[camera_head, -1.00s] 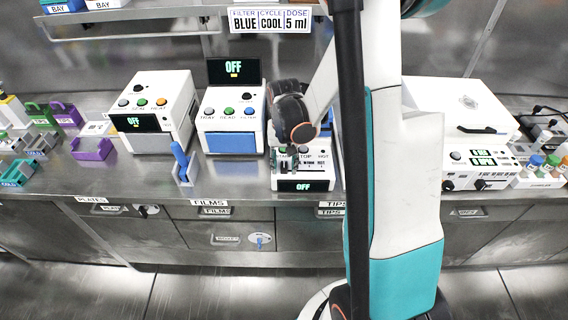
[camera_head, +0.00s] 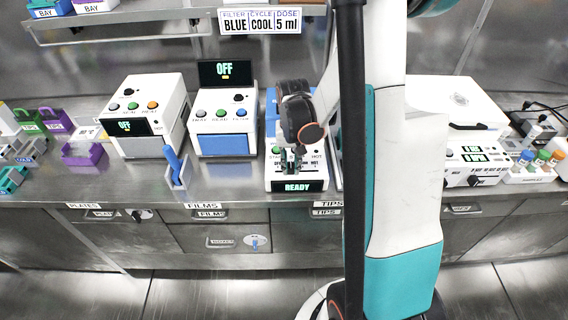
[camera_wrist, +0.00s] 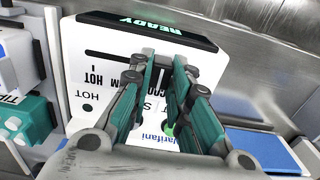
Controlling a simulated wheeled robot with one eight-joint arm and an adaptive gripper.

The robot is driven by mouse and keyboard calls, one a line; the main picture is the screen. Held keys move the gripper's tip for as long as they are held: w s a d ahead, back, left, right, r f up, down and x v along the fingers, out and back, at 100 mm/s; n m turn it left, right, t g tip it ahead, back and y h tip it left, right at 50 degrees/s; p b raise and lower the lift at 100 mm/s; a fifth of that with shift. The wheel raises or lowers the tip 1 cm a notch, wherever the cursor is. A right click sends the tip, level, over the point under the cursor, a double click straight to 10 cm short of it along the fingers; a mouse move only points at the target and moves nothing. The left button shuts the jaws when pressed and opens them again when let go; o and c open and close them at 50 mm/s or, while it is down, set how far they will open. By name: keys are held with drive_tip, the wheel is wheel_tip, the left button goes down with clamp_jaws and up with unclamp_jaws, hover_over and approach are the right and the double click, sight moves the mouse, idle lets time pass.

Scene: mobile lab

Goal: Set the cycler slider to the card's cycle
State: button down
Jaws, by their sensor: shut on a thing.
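The card (camera_head: 260,21) on the back rail reads FILTER BLUE, CYCLE COOL, DOSE 5 ml. The cycler (camera_head: 311,174) is a white box whose display reads READY. In the wrist view the cycler (camera_wrist: 82,88) appears upside down, with a dark slot and HOT and partly covered COOL labels. My gripper (camera_head: 291,162) is over the cycler's front panel. In the wrist view my gripper (camera_wrist: 163,66) is shut at the slot, its green-padded fingers around the slider.
Left of the cycler stand two white devices, one with a blue front (camera_head: 224,145) and one with a dark display (camera_head: 137,127), both showing OFF. A blue-handled tool (camera_head: 176,165) stands in front of them. A larger white device (camera_head: 455,110) is at right.

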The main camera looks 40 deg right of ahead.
sight(291, 165)
drive_tip(key=c, duration=1.5)
unclamp_jaws()
wheel_tip(291, 165, up, 12)
